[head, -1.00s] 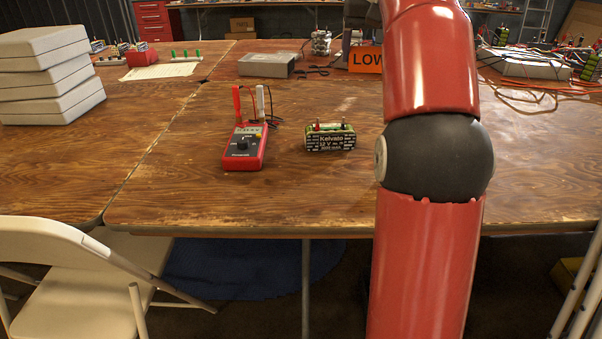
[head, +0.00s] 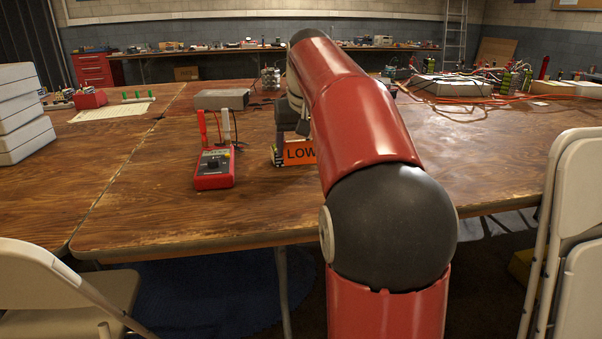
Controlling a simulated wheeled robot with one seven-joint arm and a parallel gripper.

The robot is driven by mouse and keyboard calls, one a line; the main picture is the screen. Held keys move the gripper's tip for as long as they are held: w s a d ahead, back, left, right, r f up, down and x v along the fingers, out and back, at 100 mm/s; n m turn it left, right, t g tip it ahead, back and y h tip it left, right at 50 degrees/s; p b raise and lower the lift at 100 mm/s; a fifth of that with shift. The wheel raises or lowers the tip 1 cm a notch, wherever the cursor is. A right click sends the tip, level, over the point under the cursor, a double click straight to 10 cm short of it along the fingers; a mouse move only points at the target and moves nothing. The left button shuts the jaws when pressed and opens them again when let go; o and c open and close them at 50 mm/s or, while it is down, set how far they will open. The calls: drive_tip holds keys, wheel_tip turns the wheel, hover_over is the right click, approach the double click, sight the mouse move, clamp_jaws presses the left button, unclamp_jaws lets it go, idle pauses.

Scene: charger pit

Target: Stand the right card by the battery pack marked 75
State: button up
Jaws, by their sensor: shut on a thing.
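The orange card with "LOW" in dark letters (head: 299,153) stands roughly upright at the middle of the near table, its right end hidden by my arm. My gripper (head: 291,128) is shut on the card from above; its fingertips are partly hidden. The battery pack (head: 279,156) is mostly hidden behind the card and my arm; only a dark edge shows at the card's left. The card is in front of the pack and very close; I cannot tell if they touch, or if the card's bottom rests on the table. No 75 is readable.
A red multimeter (head: 214,170) with upright probes stands left of the card. A grey metal box (head: 222,99) lies behind it. White boxes (head: 20,115) are stacked at the left. Orange cables (head: 470,99) and packs crowd the back right. Folding chairs (head: 575,220) stand at the near edge.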

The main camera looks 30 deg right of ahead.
sight(302, 154)
drive_tip(key=shift+f+b, duration=0.55)
drive_tip(key=shift+f, duration=1.8)
drive_tip(key=shift+f, duration=0.1)
drive_tip(key=o, duration=0.9)
drive_tip(key=p+v, duration=0.2)
drive_tip(key=v, duration=1)
drive_tip(key=shift+s+p, duration=0.1)
drive_tip(key=shift+p, duration=0.2)
drive_tip(key=shift+a, duration=0.1)
